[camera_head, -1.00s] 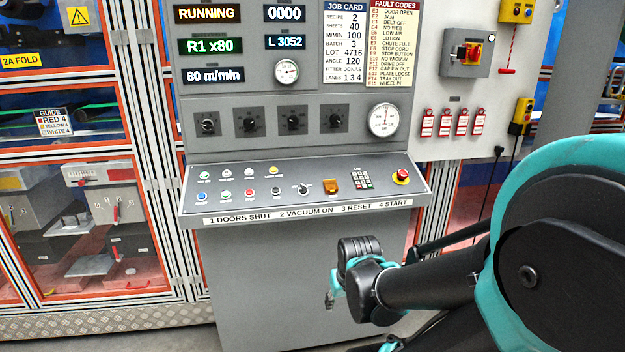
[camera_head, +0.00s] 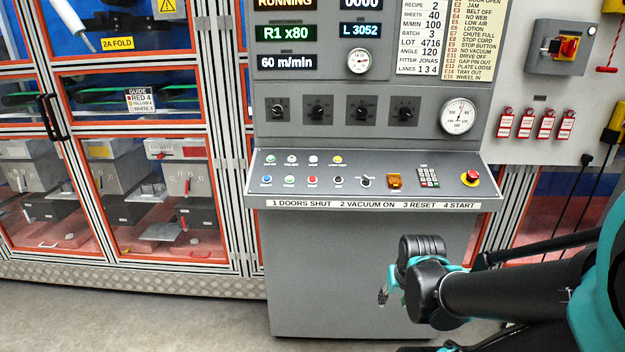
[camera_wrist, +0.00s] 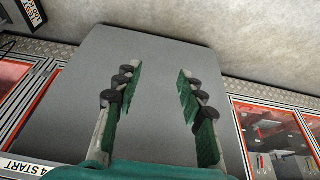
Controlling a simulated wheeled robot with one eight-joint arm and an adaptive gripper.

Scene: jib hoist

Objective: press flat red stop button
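The flat red button (camera_head: 313,179) is a small round button in the lower row of the sloped console panel (camera_head: 300,193), between a green and a black one. A larger red mushroom knob on a yellow base (camera_head: 470,177) sits at the panel's right end. My gripper (camera_head: 383,296) is below and to the right of the red button in the head view, in front of the grey console front. In the wrist view, its two green-padded fingers (camera_wrist: 158,76) are apart with nothing between them. The red button is not in the wrist view.
The console's front lip (camera_head: 370,205) carries a label strip and juts out above my gripper. Selector knobs (camera_head: 362,111) and a dial gauge (camera_head: 458,116) are above the panel. An orange-framed glazed machine (camera_head: 110,190) stands left. Floor (camera_head: 150,310) at lower left is clear.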

